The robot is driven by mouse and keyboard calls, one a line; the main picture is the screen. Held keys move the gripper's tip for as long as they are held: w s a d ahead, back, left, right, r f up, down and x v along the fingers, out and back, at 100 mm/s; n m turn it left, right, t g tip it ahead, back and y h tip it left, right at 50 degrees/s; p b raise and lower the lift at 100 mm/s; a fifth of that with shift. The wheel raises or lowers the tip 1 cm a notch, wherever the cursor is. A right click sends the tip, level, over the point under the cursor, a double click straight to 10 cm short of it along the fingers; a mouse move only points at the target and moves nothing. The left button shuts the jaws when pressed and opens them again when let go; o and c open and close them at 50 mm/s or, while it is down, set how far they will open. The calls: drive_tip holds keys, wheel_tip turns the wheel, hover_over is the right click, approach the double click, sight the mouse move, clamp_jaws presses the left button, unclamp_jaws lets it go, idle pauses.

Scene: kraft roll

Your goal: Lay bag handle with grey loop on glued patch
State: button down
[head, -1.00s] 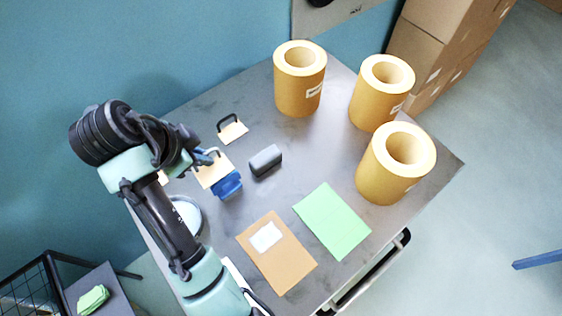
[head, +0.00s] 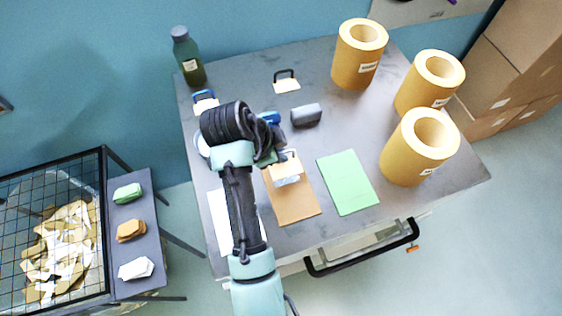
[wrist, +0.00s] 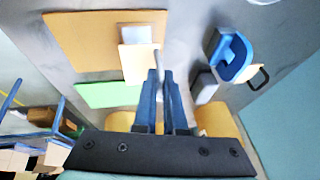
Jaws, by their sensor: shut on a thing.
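My gripper (wrist: 162,78) is shut on the bag handle (wrist: 138,66), a cream card whose grey loop is partly hidden at the fingers. In the head view, the handle (head: 286,167) shows just below my wrist, over the upper part of the brown bag sheet (head: 298,207). The white glued patch (head: 287,181) peeks out below the card. In the wrist view, the patch (wrist: 138,31) lies on the brown sheet (wrist: 80,40), and the card overlaps its near edge. I cannot tell whether the card touches the patch.
A green sheet (head: 347,182) lies right of the brown one. A black-loop handle (head: 286,82), a blue-loop handle (head: 204,101), a grey block (head: 306,115) and a blue tool (wrist: 231,56) lie behind. Three kraft rolls (head: 419,148) stand right, a bottle (head: 187,57) back left.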

sight(285, 164)
drive_tip(key=shift+f+p, duration=0.4)
drive_tip(key=shift+f, duration=1.65)
drive_tip(key=shift+f, duration=0.1)
drive_tip(key=c, duration=1)
unclamp_jaws()
